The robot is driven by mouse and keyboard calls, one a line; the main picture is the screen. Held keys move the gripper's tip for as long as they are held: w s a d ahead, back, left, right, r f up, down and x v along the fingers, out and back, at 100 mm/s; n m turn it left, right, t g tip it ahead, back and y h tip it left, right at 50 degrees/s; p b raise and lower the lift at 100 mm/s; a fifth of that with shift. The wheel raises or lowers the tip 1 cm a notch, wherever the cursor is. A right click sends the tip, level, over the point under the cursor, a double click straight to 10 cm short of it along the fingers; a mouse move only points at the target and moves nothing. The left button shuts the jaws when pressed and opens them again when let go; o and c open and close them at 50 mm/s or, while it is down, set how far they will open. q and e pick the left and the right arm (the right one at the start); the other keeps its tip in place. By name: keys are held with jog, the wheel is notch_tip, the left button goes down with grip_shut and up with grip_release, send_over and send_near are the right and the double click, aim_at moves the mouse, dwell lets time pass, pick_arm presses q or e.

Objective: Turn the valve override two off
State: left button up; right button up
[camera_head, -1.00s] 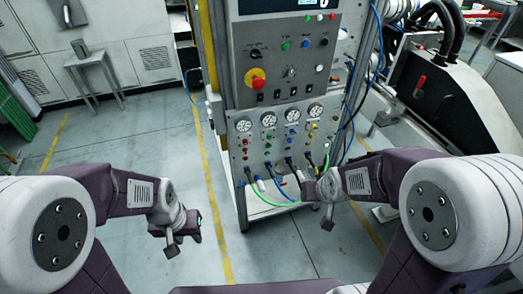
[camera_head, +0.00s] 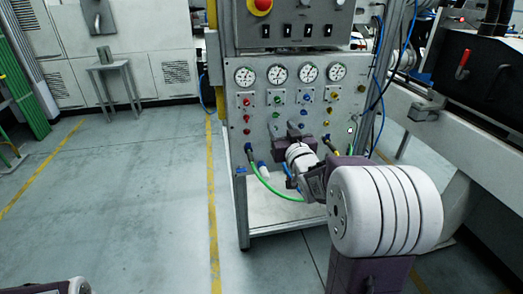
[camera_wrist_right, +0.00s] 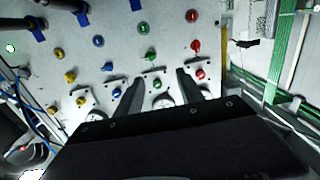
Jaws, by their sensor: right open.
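The valve panel (camera_head: 262,145) faces me with a row of round gauges and columns of small red, green, blue and yellow knobs. The second column from the left is green; its upper knob (camera_head: 278,99) sits on a small plate under the second gauge (camera_head: 277,75). Labels are too small to read, so I cannot confirm which is valve override two. My right gripper (camera_head: 291,131) is in front of the panel, below that knob. In the right wrist view, my gripper (camera_wrist_right: 159,79) is open, its fingers framing the green knob (camera_wrist_right: 157,84) without visible contact. My left gripper is out of view.
A green hose (camera_head: 268,186) and other hoses hang from the panel's lower sockets. A red emergency knob (camera_head: 262,4) sits above. A small table (camera_head: 112,66) stands far left. A machine with a red lever (camera_head: 463,63) is at right.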

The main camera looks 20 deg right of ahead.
aim_at(277, 117)
jog(key=shift+h, duration=0.3)
jog(key=w+d, duration=0.1)
jog(key=w, duration=0.1)
jog(key=w+d+f+b, duration=0.1)
jog(key=w, duration=0.2)
jog(key=w+d+b, duration=0.1)
jog(key=w, duration=0.2)
jog(key=shift+w+d+f, duration=0.15)
jog(key=shift+d+f, duration=0.1)
jog(key=shift+f, duration=0.1)
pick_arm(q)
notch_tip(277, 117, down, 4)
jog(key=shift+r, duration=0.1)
pick_arm(e)
grip_shut()
